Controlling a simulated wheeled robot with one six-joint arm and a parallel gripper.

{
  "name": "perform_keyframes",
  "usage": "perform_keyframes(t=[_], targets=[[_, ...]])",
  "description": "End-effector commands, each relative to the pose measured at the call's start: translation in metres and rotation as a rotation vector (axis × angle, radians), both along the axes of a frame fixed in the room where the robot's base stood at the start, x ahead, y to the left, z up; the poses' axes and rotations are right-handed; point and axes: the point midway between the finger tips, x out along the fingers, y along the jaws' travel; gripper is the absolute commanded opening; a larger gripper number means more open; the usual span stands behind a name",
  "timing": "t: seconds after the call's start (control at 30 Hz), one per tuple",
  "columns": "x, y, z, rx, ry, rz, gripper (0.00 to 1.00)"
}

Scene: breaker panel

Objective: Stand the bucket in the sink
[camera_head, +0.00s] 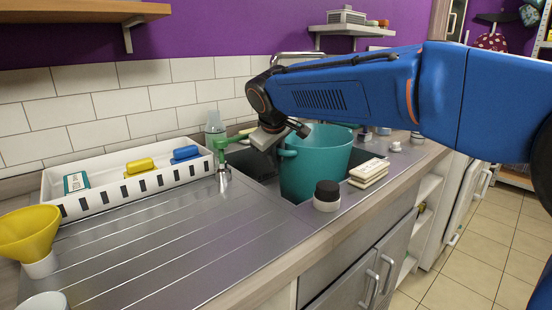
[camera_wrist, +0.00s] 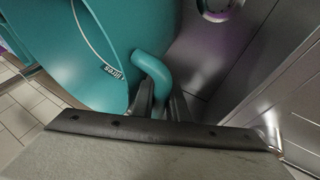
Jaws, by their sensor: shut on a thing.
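The teal bucket (camera_head: 316,165) is upright at the sink (camera_head: 262,168), its lower part inside the dark basin in the head view. Whether its base touches the sink floor is hidden. In the wrist view the bucket (camera_wrist: 75,45) fills the upper left, with a curved teal handle (camera_wrist: 152,68) on its side. My gripper (camera_wrist: 158,103) is shut on that handle. In the head view my gripper (camera_head: 290,148) is at the bucket's left side, partly hidden by my wrist. The drain (camera_wrist: 215,8) shows at the top of the wrist view.
A white tray (camera_head: 100,202) with coloured items stands left on the drainboard (camera_head: 150,240). A dark-topped jar (camera_head: 327,195) and a stack of pale blocks (camera_head: 369,172) sit at the counter's front edge near the bucket. A tap (camera_head: 298,55) rises behind. A yellow funnel (camera_head: 28,232) is far left.

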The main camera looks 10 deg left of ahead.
Motion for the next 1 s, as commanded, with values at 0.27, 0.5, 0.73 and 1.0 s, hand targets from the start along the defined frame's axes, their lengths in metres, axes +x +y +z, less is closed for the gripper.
perform_keyframes(t=[0.27,0.5,0.73,1.0], targets=[[0.000,0.000,-0.004,0.000,-0.001,0.000,0.00],[0.000,0.000,-0.009,0.000,-0.001,0.000,0.00],[0.000,0.000,-0.010,0.000,-0.001,0.000,0.35],[0.000,0.000,-0.010,0.000,0.000,0.000,0.35]])
